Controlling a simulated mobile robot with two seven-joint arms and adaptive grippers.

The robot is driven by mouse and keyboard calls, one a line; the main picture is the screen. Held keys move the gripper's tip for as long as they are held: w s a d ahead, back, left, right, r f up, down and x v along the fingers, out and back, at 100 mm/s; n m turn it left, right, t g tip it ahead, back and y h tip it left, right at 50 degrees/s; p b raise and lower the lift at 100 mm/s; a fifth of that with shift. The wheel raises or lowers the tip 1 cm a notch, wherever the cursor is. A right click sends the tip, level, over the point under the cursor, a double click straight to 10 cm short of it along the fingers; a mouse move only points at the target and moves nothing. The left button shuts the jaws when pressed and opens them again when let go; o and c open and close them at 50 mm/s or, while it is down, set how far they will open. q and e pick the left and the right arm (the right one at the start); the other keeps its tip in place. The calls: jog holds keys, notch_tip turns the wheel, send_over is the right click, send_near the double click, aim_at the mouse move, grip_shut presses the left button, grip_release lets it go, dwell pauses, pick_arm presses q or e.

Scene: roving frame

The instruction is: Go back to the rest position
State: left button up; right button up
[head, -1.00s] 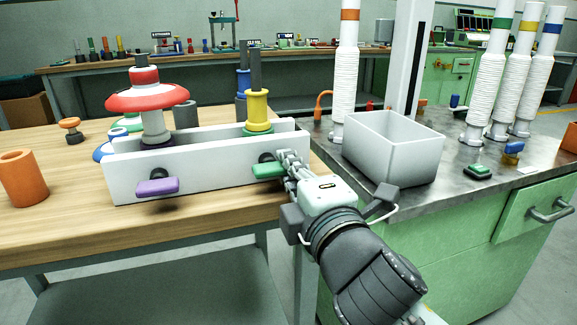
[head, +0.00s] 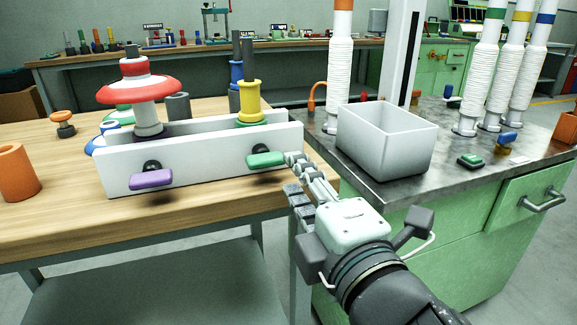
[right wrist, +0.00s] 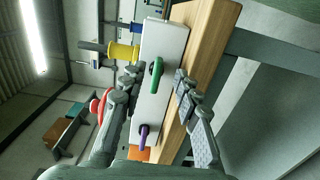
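My right gripper (head: 293,174) is open and empty, just right of the green handle (head: 265,159) on the front of a white box (head: 210,165). In the right wrist view its two fingers (right wrist: 157,80) are spread apart, with the green handle (right wrist: 158,77) showing in the gap beyond them. I cannot tell from these frames whether a fingertip touches the handle. A purple handle (head: 151,179) is on the same box front, to the left. My left gripper is not in view.
The white box stands on a wooden table (head: 70,225), with a red-and-white stack (head: 138,90) and a yellow spool (head: 250,102) rising behind its front. A pale open bin (head: 385,145) stands on the green cabinet's metal top, right. An orange cylinder (head: 17,173) is far left.

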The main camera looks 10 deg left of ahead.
jog(key=shift+s+d, duration=0.25)
jog(key=shift+s, duration=0.15)
jog(key=w+d+f+m+g+h+p, duration=0.1)
jog(key=w+d+f+m+h, duration=0.15)
jog(key=d+f+m, duration=0.2)
jog(key=w+d+f+m+h, duration=0.2)
jog(key=w+d+f+m, duration=0.15)
jog(key=f, duration=0.25)
jog(key=d+f+m+g+h+p, duration=0.1)
jog(key=d+f+m+g+h, duration=0.15)
jog(key=d+f, duration=0.4)
jog(key=d+f+m+g+h+p, duration=0.1)
jog(key=d+f+m+g, duration=0.2)
jog(key=f, duration=0.6)
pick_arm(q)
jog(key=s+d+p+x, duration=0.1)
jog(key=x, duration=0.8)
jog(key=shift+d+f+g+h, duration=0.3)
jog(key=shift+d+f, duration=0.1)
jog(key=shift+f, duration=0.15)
pick_arm(e)
jog(key=s+d+f+m+g+h, duration=0.3)
jog(key=s+d+f+m, duration=0.6)
jog(key=s+d+f, duration=0.8)
notch_tip(320, 180, down, 4)
jog(key=shift+s+d+r+g, duration=0.3)
jog(key=shift+s+g, duration=0.45)
jog(key=shift+g, duration=0.5)
